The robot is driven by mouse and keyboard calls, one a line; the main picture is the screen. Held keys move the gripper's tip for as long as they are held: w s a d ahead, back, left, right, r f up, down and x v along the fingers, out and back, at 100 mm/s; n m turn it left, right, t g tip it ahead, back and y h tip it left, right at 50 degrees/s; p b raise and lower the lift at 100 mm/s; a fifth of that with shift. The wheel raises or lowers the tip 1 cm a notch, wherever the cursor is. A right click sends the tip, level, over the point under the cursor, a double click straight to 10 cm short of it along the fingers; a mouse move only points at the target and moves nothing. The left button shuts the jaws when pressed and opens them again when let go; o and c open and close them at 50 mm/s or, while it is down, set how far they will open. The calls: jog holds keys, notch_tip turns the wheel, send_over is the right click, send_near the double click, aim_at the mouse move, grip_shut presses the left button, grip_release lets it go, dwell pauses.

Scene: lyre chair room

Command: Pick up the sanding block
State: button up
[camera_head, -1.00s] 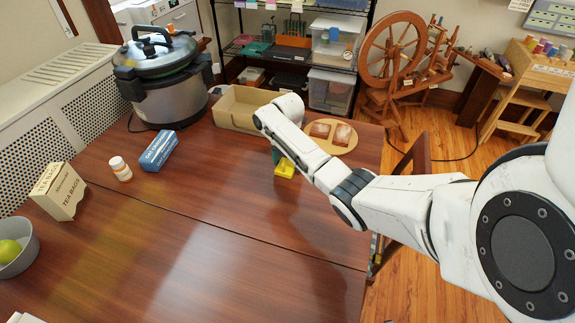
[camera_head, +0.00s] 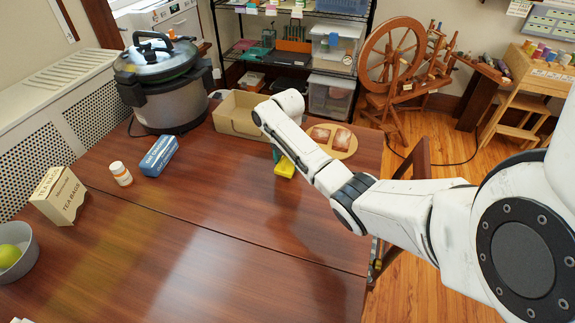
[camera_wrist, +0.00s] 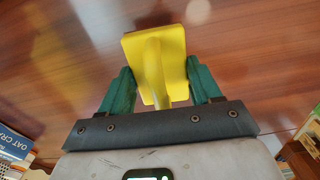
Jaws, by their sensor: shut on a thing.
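The yellow sanding block (camera_head: 286,168) is at the far part of the table, below the end of my arm in the head view. In the wrist view the sanding block (camera_wrist: 154,60) shows its flat yellow face and a raised grip. My gripper (camera_wrist: 160,68) has green fingers shut on that grip, one on each side. In the head view my gripper (camera_head: 277,156) is mostly hidden behind my arm. I cannot tell whether the block touches the table or hangs just above it.
An open cardboard box (camera_head: 236,113) and a round board (camera_head: 341,146) with two brownish squares lie behind the block. A blue box (camera_head: 159,156), a pill bottle (camera_head: 121,174), a tea box (camera_head: 60,195) and a cooker (camera_head: 168,92) stand left. The table's middle is clear.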

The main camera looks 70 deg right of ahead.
jog(key=s+a+r+p, duration=0.6)
jog(key=a+r, duration=0.4)
jog(key=a, duration=0.2)
jog(key=shift+a+p, duration=0.35)
jog(key=shift+p, duration=0.4)
jog(key=shift+r, duration=0.1)
